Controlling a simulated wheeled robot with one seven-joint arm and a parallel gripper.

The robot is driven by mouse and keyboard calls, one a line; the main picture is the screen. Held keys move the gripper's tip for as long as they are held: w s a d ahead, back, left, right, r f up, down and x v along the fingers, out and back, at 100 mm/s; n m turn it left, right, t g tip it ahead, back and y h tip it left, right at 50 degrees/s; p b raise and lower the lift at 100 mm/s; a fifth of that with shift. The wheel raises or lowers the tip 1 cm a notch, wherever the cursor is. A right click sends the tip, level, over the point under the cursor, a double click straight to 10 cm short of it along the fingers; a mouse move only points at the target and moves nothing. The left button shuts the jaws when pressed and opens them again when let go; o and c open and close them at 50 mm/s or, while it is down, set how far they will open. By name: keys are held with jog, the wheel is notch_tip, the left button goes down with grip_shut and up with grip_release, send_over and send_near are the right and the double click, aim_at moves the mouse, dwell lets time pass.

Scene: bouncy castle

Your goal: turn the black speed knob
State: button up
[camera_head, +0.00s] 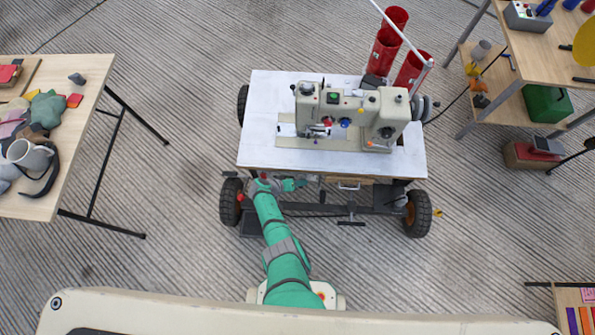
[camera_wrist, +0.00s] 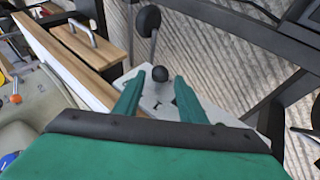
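My gripper (camera_wrist: 160,80) has two green fingers, spread apart with nothing between them touching. A small round black knob (camera_wrist: 160,73) shows in the gap at the fingertips, over a pale grey plate (camera_wrist: 158,95). It looks like the speed knob, but I see no label. A gap shows on each side of it; its depth from the fingertips is unclear. In the head view my gripper (camera_head: 297,184) is at the front edge of the sewing machine's table (camera_head: 265,105), left of centre. I cannot make out the knob there.
A larger black ball on a lever (camera_wrist: 148,18) stands beyond the knob. A wooden drawer front with a metal handle (camera_wrist: 82,33) is at the left. The beige sewing machine (camera_head: 352,108) stands on the wheeled table. Other tables stand left (camera_head: 92,75) and right (camera_head: 540,50).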

dwell(0.3)
jog(key=v, duration=1)
jog(key=shift+a+r, duration=0.25)
jog(key=shift+s, duration=0.1)
